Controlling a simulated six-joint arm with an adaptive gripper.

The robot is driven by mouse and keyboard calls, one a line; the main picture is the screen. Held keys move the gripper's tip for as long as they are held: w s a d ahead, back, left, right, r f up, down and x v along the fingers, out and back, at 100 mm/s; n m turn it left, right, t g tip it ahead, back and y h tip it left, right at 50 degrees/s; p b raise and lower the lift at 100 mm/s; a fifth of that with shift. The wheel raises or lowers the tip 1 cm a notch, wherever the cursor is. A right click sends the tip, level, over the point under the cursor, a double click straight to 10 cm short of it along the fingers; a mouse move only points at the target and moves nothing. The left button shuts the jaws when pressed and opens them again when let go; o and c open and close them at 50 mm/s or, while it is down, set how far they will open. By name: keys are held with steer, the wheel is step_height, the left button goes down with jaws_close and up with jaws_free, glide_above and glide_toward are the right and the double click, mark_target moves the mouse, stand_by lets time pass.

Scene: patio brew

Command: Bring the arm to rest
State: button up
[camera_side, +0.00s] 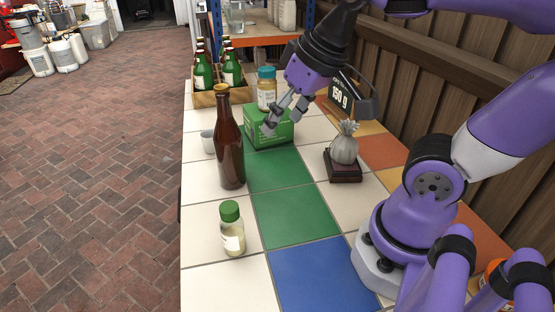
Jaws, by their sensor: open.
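My gripper (283,118) hangs at the end of my purple arm, above the far part of the tiled table (221,273). Its fingers are apart with nothing between them. In this view they overlap the front of a green box (266,136); whether they touch it I cannot tell.
A brown bottle (229,145) and a small green-lidded jar (232,230) stand left. A crate (207,99) of green bottles, a grey cup (208,142) and a wooden fence (420,75) are near.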

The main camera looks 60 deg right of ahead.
steer(key=shift+s+a+f+n, duration=0.1)
steer(key=shift+s+f+n, duration=0.7)
steer(key=shift+f+n, duration=0.3)
